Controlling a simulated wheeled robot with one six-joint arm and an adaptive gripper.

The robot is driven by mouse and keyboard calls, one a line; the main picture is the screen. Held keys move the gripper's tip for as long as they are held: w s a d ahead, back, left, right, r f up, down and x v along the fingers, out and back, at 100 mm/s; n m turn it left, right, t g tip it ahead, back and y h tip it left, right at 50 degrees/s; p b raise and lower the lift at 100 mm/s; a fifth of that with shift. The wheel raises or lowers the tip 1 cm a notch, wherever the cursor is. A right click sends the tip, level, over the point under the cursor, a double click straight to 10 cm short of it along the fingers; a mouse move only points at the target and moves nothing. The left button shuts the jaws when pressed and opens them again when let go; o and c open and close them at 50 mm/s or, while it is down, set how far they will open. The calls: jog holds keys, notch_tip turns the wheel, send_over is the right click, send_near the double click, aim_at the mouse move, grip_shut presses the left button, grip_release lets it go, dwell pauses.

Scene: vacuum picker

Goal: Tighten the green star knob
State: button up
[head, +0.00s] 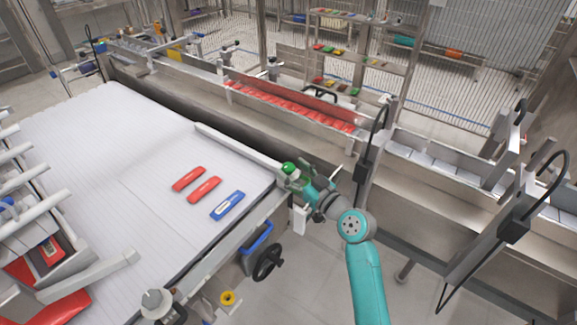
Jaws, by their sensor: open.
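The green knob (289,168) sits at the right corner of the white belt table, at the end of its grey side rail. It looks small and rounded here; its star shape cannot be made out. My gripper (298,178) is right at the knob, coming from the right side, with its fingers open close to it. Whether the fingers touch the knob or are around it is too small to tell. My teal arm reaches up from the bottom right and hides part of the area behind the gripper.
Two red packs (189,179) and a blue pack (227,205) lie on the white belt (130,160). A conveyor of red packs (290,105) runs behind. A black post (368,150) stands close right of my gripper. A black handwheel (267,263) is below the table edge.

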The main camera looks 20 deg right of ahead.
jog(key=shift+x, duration=1.25)
jog(key=c, duration=1.2)
jog(key=shift+m+t+h, duration=0.3)
jog(key=shift+m+h, duration=0.2)
jog(key=shift+h, duration=0.2)
jog(key=shift+a+m+t+h, duration=0.15)
jog(key=shift+m+h, duration=0.85)
jog(key=shift+h, duration=0.55)
jog(key=shift+d+m+t+h, duration=0.15)
jog(key=shift+m+h, duration=0.85)
jog(key=shift+h, duration=0.55)
jog(key=shift+a+m+h, duration=0.1)
jog(key=shift+m+h, duration=0.9)
jog(key=shift+h, duration=0.6)
jog(key=shift+m+g+h, duration=0.8)
jog(key=shift+m+h, duration=0.3)
jog(key=shift+h, duration=0.5)
